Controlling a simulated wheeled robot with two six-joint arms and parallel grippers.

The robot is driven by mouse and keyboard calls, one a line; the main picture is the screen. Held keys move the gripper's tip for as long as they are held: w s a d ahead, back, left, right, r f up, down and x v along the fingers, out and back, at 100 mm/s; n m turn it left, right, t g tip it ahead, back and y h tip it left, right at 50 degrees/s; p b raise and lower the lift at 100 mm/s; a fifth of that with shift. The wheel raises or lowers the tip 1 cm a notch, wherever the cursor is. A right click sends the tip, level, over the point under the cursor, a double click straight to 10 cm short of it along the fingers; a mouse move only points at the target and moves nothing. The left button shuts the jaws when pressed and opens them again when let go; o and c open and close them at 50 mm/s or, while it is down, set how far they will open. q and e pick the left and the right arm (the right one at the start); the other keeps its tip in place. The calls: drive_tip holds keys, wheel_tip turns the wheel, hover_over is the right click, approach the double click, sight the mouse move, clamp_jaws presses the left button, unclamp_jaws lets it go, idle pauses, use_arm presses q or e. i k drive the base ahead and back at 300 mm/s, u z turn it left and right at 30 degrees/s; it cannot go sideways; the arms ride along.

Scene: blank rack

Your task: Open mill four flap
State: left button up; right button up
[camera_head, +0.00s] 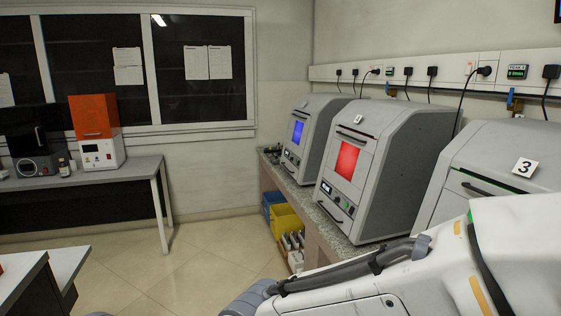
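Three grey mills stand in a row on the right-hand bench. The nearest mill (480,165) carries a white tag reading 3 and is cut off by the frame and my arm. The middle mill (405,150) has a lit red window (347,160), a dark handle bar above it and a small tag I cannot read surely. The far mill (325,120) has a blue window (298,132). I cannot tell which one is mill four. The front flaps of the middle and far mills look shut. Neither gripper is in view; a white arm of mine crosses the lower right.
The speckled bench top (325,212) runs along the right wall. A yellow bin (285,222) and a blue bin (272,202) sit below it. A grey table (95,178) with an orange-topped machine (93,120) stands left. The tiled floor (185,262) between is clear.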

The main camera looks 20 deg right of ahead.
sight(352, 154)
drive_tip(key=i, duration=2.65)
drive_tip(key=z, duration=1.85)
